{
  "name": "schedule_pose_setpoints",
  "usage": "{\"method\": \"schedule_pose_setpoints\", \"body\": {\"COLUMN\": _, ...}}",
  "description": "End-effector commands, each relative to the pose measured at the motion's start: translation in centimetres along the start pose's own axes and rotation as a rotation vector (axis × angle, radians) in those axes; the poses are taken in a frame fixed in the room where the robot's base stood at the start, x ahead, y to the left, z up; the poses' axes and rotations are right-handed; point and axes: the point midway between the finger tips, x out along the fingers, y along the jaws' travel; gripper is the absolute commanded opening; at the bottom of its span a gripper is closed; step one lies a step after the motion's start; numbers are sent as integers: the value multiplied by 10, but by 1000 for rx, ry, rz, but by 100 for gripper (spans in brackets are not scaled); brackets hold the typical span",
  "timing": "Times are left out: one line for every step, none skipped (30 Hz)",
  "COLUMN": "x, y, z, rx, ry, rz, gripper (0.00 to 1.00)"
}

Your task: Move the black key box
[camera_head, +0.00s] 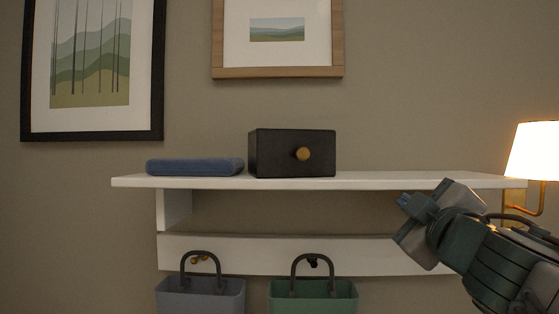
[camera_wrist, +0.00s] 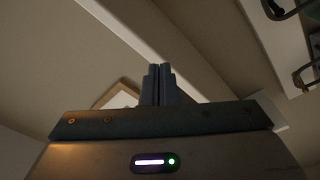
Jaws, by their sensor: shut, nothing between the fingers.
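The black key box (camera_head: 275,154) sits on top of the white wall shelf (camera_head: 400,181), near its middle. It has a round brass knob (camera_head: 302,153) on its front. My gripper (camera_head: 404,199) is in front of the shelf's right part, to the right of the box and lower in the picture, apart from it. In the wrist view, the fingers (camera_wrist: 158,72) are together with nothing between them. The box does not show in the wrist view.
A folded blue cloth-like item (camera_head: 195,166) lies on the shelf just left of the box. Grey (camera_head: 201,296) and green (camera_head: 313,296) bags hang from hooks below. Framed pictures (camera_head: 277,72) hang above. The shelf top right of the box is clear.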

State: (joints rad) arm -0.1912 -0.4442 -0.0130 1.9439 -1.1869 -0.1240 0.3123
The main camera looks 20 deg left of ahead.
Motion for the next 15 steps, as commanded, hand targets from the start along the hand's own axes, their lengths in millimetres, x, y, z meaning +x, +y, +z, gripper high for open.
{"method": "schedule_pose_setpoints", "body": {"x": 2, "y": 4, "z": -34, "rx": -72, "ry": 111, "rz": -21, "gripper": 0}}
{"method": "schedule_pose_setpoints", "body": {"x": 2, "y": 5, "z": -53, "rx": -117, "ry": 174, "rz": -37, "gripper": 0}}
{"method": "schedule_pose_setpoints", "body": {"x": 0, "y": 4, "z": -76, "rx": -178, "ry": 252, "rz": -62, "gripper": 0}}
{"method": "schedule_pose_setpoints", "body": {"x": -3, "y": 2, "z": -92, "rx": -221, "ry": 307, "rz": -84, "gripper": 0}}
{"method": "schedule_pose_setpoints", "body": {"x": -5, "y": 0, "z": -106, "rx": -264, "ry": 357, "rz": -107, "gripper": 0}}
{"method": "schedule_pose_setpoints", "body": {"x": -10, "y": -4, "z": -123, "rx": -320, "ry": 417, "rz": -139, "gripper": 0}}
{"method": "schedule_pose_setpoints", "body": {"x": -14, "y": -8, "z": -133, "rx": -359, "ry": 457, "rz": -163, "gripper": 0}}
{"method": "schedule_pose_setpoints", "body": {"x": -17, "y": -11, "z": -142, "rx": -397, "ry": 492, "rz": -188, "gripper": 0}}
{"method": "schedule_pose_setpoints", "body": {"x": -22, "y": -16, "z": -152, "rx": -442, "ry": 531, "rz": -218, "gripper": 0}}
{"method": "schedule_pose_setpoints", "body": {"x": -26, "y": -19, "z": -158, "rx": -474, "ry": 556, "rz": -240, "gripper": 0}}
{"method": "schedule_pose_setpoints", "body": {"x": -28, "y": -22, "z": -162, "rx": -500, "ry": 577, "rz": -262, "gripper": 0}}
{"method": "schedule_pose_setpoints", "body": {"x": -32, "y": -26, "z": -167, "rx": -533, "ry": 600, "rz": -286, "gripper": 0}}
{"method": "schedule_pose_setpoints", "body": {"x": -34, "y": -28, "z": -169, "rx": -553, "ry": 612, "rz": -302, "gripper": 0}}
{"method": "schedule_pose_setpoints", "body": {"x": -37, "y": -30, "z": -171, "rx": -571, "ry": 623, "rz": -316, "gripper": 0}}
{"method": "schedule_pose_setpoints", "body": {"x": -39, "y": -32, "z": -173, "rx": -589, "ry": 634, "rz": -331, "gripper": 0}}
